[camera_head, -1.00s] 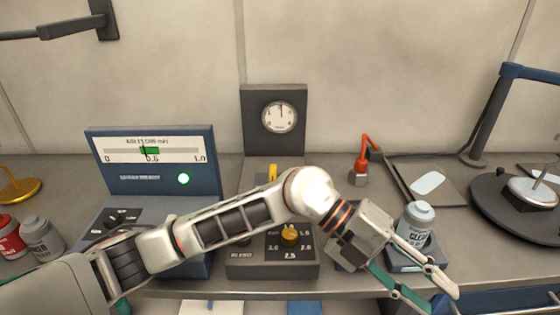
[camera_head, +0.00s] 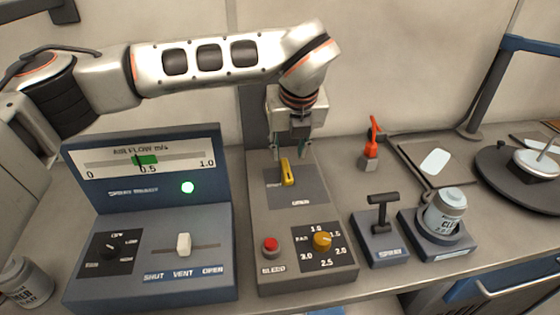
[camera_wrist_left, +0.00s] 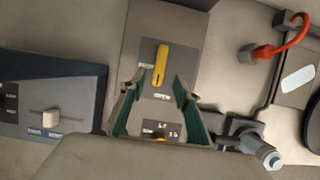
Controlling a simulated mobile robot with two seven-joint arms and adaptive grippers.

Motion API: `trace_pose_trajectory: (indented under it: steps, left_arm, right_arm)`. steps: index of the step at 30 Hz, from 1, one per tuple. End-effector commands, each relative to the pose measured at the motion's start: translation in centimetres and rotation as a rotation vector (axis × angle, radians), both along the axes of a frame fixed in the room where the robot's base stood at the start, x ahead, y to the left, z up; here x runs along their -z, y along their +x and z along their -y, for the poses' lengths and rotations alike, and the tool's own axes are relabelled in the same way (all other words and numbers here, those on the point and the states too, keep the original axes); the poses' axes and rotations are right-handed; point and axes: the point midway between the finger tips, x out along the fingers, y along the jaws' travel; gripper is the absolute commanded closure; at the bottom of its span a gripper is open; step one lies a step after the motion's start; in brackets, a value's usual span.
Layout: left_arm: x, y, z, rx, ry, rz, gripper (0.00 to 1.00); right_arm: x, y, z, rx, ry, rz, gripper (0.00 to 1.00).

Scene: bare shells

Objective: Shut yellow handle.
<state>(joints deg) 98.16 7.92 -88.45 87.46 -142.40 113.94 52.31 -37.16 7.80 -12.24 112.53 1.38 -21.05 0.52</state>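The yellow handle (camera_head: 287,174) sits on a dark plate of the grey panel, with a SHUT label to its left and an OPEN label below it. Its near end points toward the OPEN label. It also shows in the left wrist view (camera_wrist_left: 161,66). My left gripper (camera_head: 290,152) points down above the handle's far end, fingers apart and empty. In the left wrist view the green-padded fingertips (camera_wrist_left: 159,79) frame the handle's lower part from either side. I cannot tell the height left between them. My right gripper is not in view.
The panel also bears a red button (camera_head: 270,246) and an orange knob (camera_head: 322,241). A blue airflow console (camera_head: 149,277) stands to the left. A spray lever (camera_head: 382,212) and a labelled jar (camera_head: 446,211) on a stand are to the right. A red-topped device (camera_head: 371,150) stands behind.

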Motion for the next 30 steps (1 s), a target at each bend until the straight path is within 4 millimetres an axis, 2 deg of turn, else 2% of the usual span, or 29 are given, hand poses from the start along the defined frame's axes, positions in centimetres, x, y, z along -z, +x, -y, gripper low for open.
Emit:
trace_pose_trajectory:
  steps: [16, 28, 30]
  left_arm:
    - [6.4, 2.5, -0.5, -0.002, 0.001, -0.002, 0.68]
    - [7.1, 2.9, -0.6, 0.0, 0.001, 0.0, 0.68]
    - [7.1, 2.9, -0.6, 0.0, 0.001, 0.0, 0.86]
  right_arm:
    - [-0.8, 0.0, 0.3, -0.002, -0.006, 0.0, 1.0]
    - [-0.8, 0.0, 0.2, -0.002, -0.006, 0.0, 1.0]
    - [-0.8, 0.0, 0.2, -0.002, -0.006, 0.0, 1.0]
